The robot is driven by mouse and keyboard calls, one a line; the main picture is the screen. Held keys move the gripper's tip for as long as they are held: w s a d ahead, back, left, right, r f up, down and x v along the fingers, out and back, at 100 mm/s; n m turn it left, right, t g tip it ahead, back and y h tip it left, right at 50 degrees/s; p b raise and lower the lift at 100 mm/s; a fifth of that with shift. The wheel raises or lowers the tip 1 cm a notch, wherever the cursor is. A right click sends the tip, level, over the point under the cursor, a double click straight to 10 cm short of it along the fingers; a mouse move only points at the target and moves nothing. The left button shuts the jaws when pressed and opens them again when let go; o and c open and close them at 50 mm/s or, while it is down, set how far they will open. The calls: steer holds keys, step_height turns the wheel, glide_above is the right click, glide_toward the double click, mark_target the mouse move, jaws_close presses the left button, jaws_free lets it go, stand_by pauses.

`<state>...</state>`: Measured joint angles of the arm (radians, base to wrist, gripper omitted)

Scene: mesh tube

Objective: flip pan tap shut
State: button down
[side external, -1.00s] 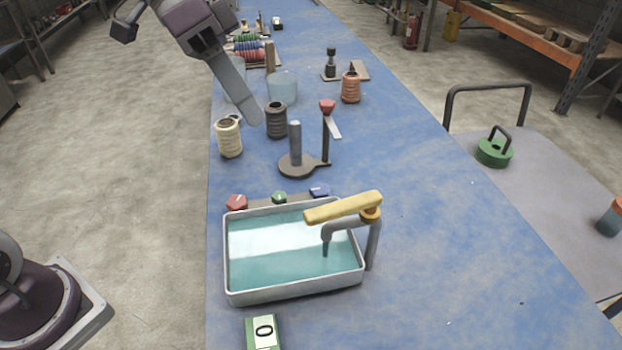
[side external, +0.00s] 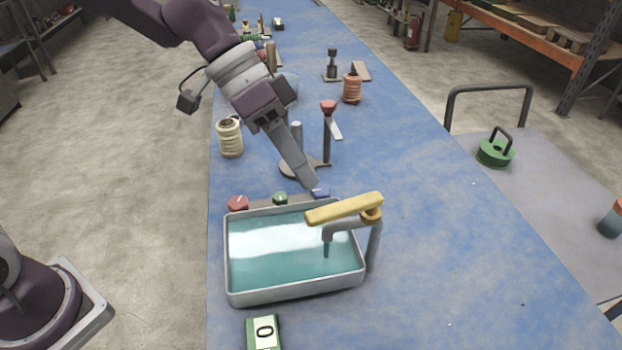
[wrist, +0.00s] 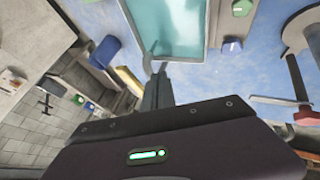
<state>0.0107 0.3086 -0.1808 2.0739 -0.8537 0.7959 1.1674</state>
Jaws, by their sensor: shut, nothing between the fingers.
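The tap stands at the right edge of the pan, with a grey upright post (side external: 374,245) and a spout bent down over the pan. Its yellow lever (side external: 343,208) reaches left from the post over the pan's far right part; it also shows in the wrist view (wrist: 128,80). The grey metal pan (side external: 294,297) holds teal liquid (side external: 285,262); the pan is also at the top of the wrist view (wrist: 186,57). My gripper (side external: 316,186) is shut and empty, its tips just beyond the lever, with no clear contact visible. It is also in the wrist view (wrist: 160,66).
Red (side external: 238,202), green (side external: 280,198) and blue (side external: 320,192) knobs line the pan's far side, the blue close to my fingertips. Behind stand a dark stand with a red-topped rod (side external: 327,135) and a cream spool (side external: 229,138). A green block marked 0 (side external: 263,332) is in front. Table right is clear.

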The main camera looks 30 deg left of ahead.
mark_target(344, 212)
steer(key=s+d, duration=0.2)
steer(key=d, duration=0.1)
steer(key=shift+r, duration=0.15)
steer(key=shift+s, duration=0.1)
